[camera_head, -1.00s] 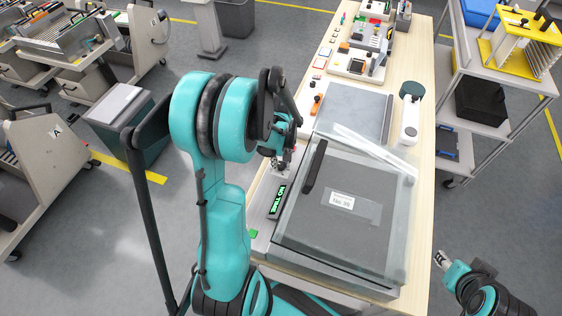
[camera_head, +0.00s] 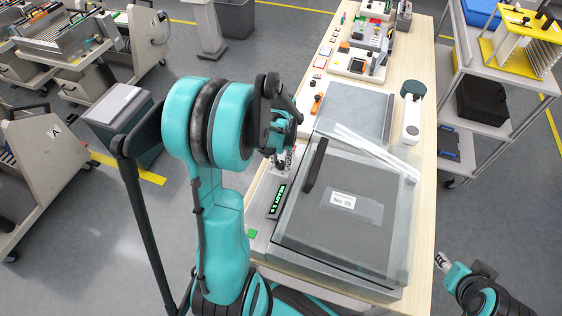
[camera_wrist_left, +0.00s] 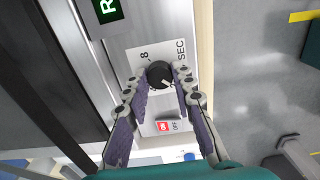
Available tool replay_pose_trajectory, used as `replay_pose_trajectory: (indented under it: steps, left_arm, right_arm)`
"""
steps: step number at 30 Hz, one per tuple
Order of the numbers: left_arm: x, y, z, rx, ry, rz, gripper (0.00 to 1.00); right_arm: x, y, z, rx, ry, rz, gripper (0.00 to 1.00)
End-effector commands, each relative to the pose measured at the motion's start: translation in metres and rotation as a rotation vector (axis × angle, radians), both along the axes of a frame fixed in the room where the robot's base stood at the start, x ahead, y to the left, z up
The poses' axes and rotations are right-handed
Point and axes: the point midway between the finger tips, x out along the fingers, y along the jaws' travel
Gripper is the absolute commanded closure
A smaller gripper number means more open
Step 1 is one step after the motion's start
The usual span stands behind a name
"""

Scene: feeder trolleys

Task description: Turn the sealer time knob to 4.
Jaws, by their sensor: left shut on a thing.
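The sealer time knob (camera_wrist_left: 160,75) is a round black knob on a white label plate in the left wrist view. An 8 and SEC show on the plate; the other numbers are hidden. A pale mark shows toward the knob's lower right. My left gripper (camera_wrist_left: 161,81) is shut on the knob, one fingertip on each side. In the head view the left gripper (camera_head: 284,158) is at the sealer's left edge and hides the knob. The sealer (camera_head: 340,212) has a clear lid. Its green-lit display (camera_head: 277,200) is too small to read surely. My right gripper (camera_head: 441,258) is off the table's right side.
A red ON/OFF switch (camera_wrist_left: 163,127) sits near the knob. A grey plate (camera_head: 355,113) and a white device with a dark green top (camera_head: 411,120) stand behind the sealer. A shelf trolley (camera_head: 480,125) stands right of the table.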

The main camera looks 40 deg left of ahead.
Motion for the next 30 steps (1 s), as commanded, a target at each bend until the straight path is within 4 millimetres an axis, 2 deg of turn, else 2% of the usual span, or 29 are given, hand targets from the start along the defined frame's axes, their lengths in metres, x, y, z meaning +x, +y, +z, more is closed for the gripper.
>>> replay_pose_trajectory:
  steps: [30]
  left_arm:
    - [0.0, 0.0, 0.0, 0.0, 0.0, -0.957, 1.0]
  right_arm:
    - [0.0, 0.0, -0.012, 0.0, 0.0, 0.0, 0.6]
